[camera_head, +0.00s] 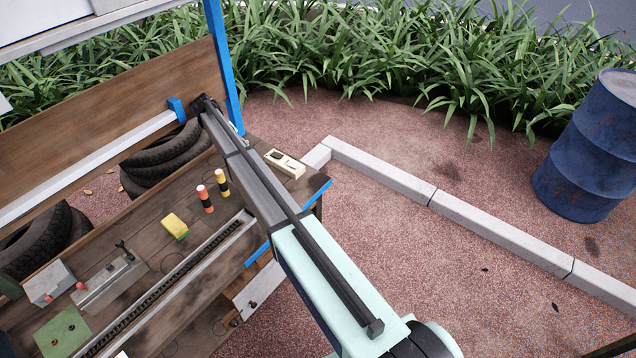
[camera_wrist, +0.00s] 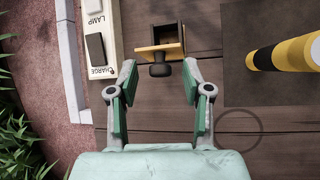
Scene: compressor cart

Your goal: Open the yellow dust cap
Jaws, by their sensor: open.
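In the wrist view, a small yellow-tan flap (camera_wrist: 145,52), which looks like the yellow dust cap, shows edge-on at the near side of a dark square socket (camera_wrist: 167,35). A dark rounded tab (camera_wrist: 160,71) sticks out from it towards me. My gripper (camera_wrist: 159,68) is open, with one green-padded finger on each side of the tab in the picture. I see no contact and cannot tell the height gap. In the head view my arm hides the gripper and the cap.
A cream charge-lamp box (camera_wrist: 99,45) lies left of the fingers and shows on the bench corner (camera_head: 284,163). A yellow-black cylinder (camera_wrist: 287,52) is at right, beside an orange-black one (camera_head: 205,199). A yellow block (camera_head: 174,227) lies farther left on the bench.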

